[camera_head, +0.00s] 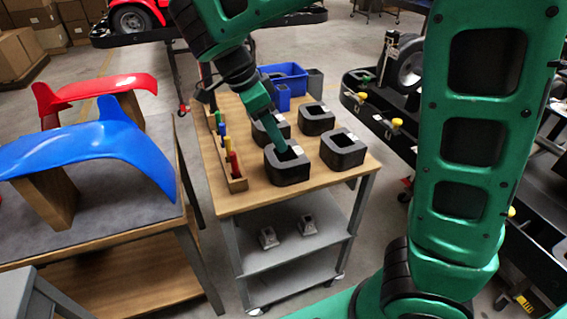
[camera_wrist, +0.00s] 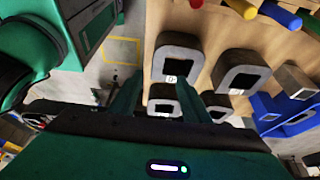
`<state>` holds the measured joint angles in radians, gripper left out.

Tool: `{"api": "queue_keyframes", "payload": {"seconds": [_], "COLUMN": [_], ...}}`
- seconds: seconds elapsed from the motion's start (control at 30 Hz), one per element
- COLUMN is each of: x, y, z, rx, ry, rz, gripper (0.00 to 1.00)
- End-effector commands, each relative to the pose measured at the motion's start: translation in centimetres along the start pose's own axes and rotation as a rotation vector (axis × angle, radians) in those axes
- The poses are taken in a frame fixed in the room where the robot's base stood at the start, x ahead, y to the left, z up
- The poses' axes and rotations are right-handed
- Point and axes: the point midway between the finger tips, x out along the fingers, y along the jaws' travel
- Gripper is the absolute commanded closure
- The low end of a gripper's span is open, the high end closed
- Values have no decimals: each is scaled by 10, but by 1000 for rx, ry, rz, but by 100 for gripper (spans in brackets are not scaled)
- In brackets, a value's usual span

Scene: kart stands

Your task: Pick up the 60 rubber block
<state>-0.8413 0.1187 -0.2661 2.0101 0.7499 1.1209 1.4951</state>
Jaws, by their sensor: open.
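Several dark D-shaped rubber blocks with square holes stand on the wooden top of a cart. The near-left block (camera_head: 288,174), near-right block (camera_head: 343,157) and far-right block (camera_head: 316,125) show clearly; the far-left block (camera_head: 284,129) is partly hidden by my arm. Each visible label is too small to read, so I cannot tell which is the 60. My gripper (camera_head: 279,147) points down over the near-left block; I cannot tell whether it touches. In the wrist view, my open gripper (camera_wrist: 158,88) has its fingers apart below that block (camera_wrist: 180,40), with nothing clearly held.
A wooden rack (camera_head: 237,182) of coloured handles lines the cart's left edge. A blue bin (camera_head: 289,76) stands at the back. A table with a blue fender (camera_head: 90,153) is on the left, and a black kart stand (camera_head: 390,120) is on the right.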

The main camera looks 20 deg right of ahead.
Motion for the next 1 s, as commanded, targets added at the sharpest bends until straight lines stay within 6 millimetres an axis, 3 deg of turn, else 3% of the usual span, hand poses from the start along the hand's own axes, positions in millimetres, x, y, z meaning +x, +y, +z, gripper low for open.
{"api": "queue_keyframes", "payload": {"seconds": [0.3,0.53,0.8,1.0], "x": [44,58,95,103], "y": [1,2,4,4], "z": [-1,-1,-1,0], "rx": [2,3,3,2], "ry": [2,1,1,-1], "rz": [3,3,4,2], "gripper": [57,57,57,57]}}
